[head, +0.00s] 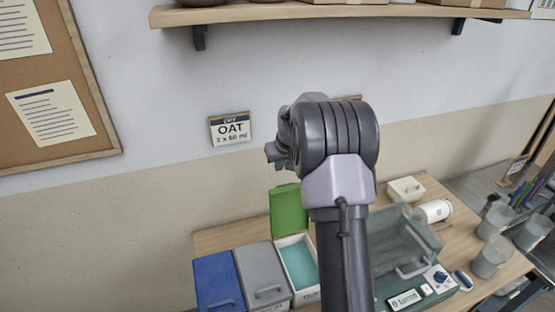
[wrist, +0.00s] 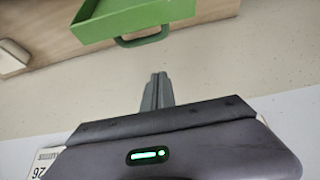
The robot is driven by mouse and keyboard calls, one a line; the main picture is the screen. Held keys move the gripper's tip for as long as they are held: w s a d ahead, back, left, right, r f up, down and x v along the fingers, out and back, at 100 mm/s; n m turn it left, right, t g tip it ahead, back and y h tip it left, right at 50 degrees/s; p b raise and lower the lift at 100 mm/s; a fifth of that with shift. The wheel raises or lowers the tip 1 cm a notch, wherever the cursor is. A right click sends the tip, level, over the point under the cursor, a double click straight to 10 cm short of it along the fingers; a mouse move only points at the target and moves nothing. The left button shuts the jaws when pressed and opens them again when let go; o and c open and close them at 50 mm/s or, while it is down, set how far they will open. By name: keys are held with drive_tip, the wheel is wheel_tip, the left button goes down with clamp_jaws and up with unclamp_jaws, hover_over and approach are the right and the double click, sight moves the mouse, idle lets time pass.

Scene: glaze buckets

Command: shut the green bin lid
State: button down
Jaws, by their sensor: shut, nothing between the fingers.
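The green lid (head: 289,209) stands raised at the back of its open bin (head: 316,292), which shows teal contents inside. In the wrist view the green lid (wrist: 135,20) is at the top, with its loop handle (wrist: 143,38) facing my fingers. My gripper (wrist: 158,88) is shut and empty, apart from the handle with a gap between. In the head view my gripper (head: 274,154) is partly hidden by my own wrist, above the lid and in front of the wall. My arm hides the right side of the bin area.
A blue-lidded bin (head: 218,281) and a grey-lidded bin (head: 262,272) stand left of the open bin. A grey-green machine (head: 396,238) with a clear cover, a white jar (head: 434,210) and several cups (head: 490,256) are at the right. A shelf (head: 340,11) overhangs above.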

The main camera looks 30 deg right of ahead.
drive_tip(key=f, duration=0.1)
drive_tip(key=s+f, duration=0.1)
drive_tip(key=f, duration=0.2)
drive_tip(key=shift+s+a+f+b, duration=0.2)
drive_tip(key=shift+s+f+b, duration=0.05)
drive_tip(key=shift+s+b, duration=0.15)
